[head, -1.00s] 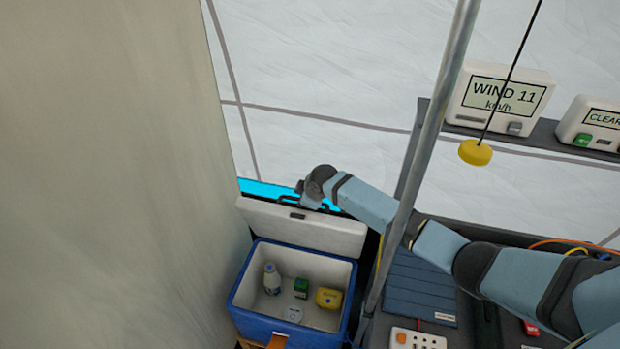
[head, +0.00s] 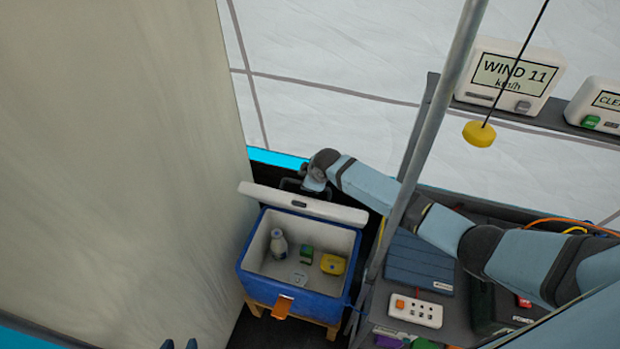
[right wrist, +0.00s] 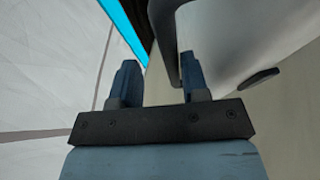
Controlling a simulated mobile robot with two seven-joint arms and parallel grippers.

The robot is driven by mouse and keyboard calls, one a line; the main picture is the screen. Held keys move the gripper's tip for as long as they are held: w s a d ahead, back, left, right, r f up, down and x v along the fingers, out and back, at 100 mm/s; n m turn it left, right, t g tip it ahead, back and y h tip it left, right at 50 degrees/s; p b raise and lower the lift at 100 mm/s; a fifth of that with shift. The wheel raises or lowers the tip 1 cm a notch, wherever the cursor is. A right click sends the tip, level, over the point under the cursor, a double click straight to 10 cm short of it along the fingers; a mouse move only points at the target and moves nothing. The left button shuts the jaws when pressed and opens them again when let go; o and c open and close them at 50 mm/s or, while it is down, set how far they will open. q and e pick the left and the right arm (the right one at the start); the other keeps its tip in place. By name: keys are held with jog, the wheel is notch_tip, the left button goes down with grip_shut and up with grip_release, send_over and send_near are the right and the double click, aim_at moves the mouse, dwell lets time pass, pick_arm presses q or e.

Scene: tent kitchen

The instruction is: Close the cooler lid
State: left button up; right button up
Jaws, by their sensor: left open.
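The blue cooler (head: 300,302) with a white inside stands open on a wooden stand. Its white lid (head: 325,209) is raised and leans forward over the back edge. The lid also fills the right of the right wrist view (right wrist: 235,35). My right arm reaches to behind the lid, and its gripper's fingers are hidden in the head view. In the right wrist view my right gripper (right wrist: 157,62) is open, with a dark handle (right wrist: 165,30) near its right finger. The tips of my left gripper (head: 180,344) show at the bottom edge, apart and away from the cooler.
A white bottle (head: 278,244), a green box (head: 306,255) and a yellow container (head: 333,264) are inside the cooler. A grey pole (head: 425,130) rises right of it, by a table with a power strip (head: 415,310). A curtain (head: 120,150) hangs left.

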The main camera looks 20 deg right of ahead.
jog(key=shift+r, duration=0.1)
jog(key=v, duration=1.3)
jog(key=shift+s+r, duration=0.15)
jog(key=shift+r, duration=0.15)
